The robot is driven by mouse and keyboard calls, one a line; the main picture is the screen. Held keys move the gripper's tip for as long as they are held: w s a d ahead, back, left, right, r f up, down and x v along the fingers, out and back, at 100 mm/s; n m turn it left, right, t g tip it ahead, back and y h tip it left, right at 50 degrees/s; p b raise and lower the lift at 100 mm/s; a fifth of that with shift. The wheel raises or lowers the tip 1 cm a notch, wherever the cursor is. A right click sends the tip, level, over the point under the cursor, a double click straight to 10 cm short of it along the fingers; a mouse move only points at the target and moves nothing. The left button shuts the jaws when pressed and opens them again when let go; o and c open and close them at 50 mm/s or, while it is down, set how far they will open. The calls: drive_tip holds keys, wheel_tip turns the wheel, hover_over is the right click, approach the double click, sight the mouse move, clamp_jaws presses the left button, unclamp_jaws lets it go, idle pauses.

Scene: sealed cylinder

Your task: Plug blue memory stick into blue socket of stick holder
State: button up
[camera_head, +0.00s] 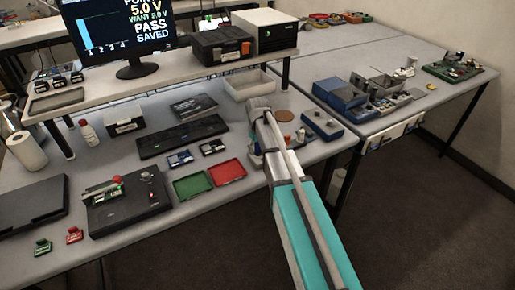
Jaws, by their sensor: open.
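My arm reaches from the bottom right over the table. My gripper (257,158) is at its far end, low over the table, just right of the red tray; its fingers are small and partly hidden by my arm. I see nothing held in it. A low blue block (322,126) with small dark marks on top lies right of my arm; it may be the stick holder, but its sockets are too small to tell. The blue memory stick cannot be made out for sure. A small blue-and-white device (180,159) lies left of my gripper, behind the green tray.
Green (192,186) and red (227,171) trays lie left of my gripper. A keyboard (182,137), a black board device (128,203) and a raised shelf (170,77) with a monitor (120,35) stand further left and back. Blue bins (340,97) are at right.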

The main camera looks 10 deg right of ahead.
idle(0.4)
clamp_jaws()
drive_tip(key=shift+r, duration=0.15)
drive_tip(key=shift+r+p, duration=0.5)
drive_tip(key=shift+p, duration=0.15)
drive_tip(key=shift+r, duration=0.1)
drive_tip(key=shift+r+p, duration=2.1)
drive_tip(key=shift+p, duration=0.1)
drive_tip(key=shift+r, duration=0.15)
drive_tip(key=shift+a, duration=0.15)
